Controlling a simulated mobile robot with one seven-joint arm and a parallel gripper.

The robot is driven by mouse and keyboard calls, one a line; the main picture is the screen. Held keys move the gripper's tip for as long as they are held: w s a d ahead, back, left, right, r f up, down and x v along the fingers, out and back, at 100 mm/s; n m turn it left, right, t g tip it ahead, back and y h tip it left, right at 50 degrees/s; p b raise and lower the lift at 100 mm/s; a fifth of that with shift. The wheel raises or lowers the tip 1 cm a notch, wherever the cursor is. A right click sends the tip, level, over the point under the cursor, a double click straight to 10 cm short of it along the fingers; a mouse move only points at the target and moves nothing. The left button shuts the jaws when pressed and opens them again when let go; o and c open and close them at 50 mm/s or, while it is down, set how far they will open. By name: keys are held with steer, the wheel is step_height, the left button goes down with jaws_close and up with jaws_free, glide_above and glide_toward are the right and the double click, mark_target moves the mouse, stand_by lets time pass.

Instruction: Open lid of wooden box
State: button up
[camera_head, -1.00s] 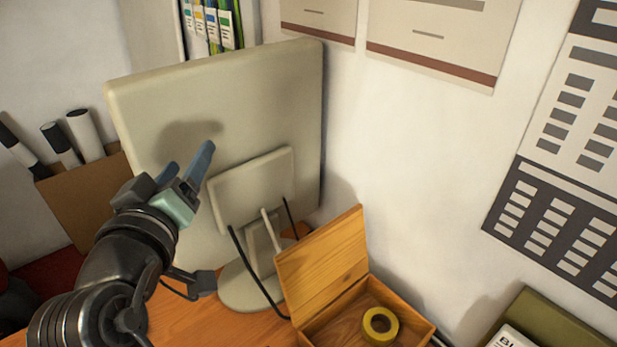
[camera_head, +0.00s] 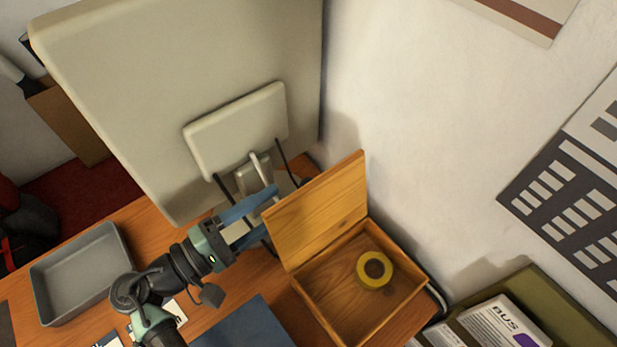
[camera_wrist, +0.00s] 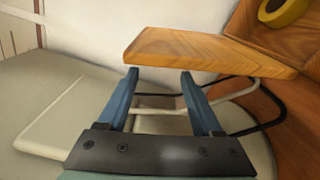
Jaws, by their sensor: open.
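The wooden box (camera_head: 386,318) stands on the desk against the wall. Its lid (camera_head: 318,212) is up, tilted open on the side toward the monitor. A yellow tape roll (camera_head: 375,270) lies inside the box, and it also shows in the wrist view (camera_wrist: 283,11). My gripper (camera_head: 262,202) is open and empty, beside the lid on its monitor side. In the wrist view the lid (camera_wrist: 205,50) lies just beyond my two blue fingertips (camera_wrist: 159,74), with no visible grip on it. Whether a fingertip touches the lid I cannot tell.
A large monitor (camera_head: 170,80) with its stand and cables is close behind my gripper. A grey tray (camera_head: 78,272) sits at the left of the desk, and a dark blue item (camera_head: 245,325) lies in front. An olive file holder with booklets (camera_head: 500,318) is at the right.

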mark_target(307, 185)
steer(key=x, duration=0.8)
steer(key=shift+d, duration=0.1)
steer(key=shift+c, duration=0.2)
jaws_close()
stand_by(1.0)
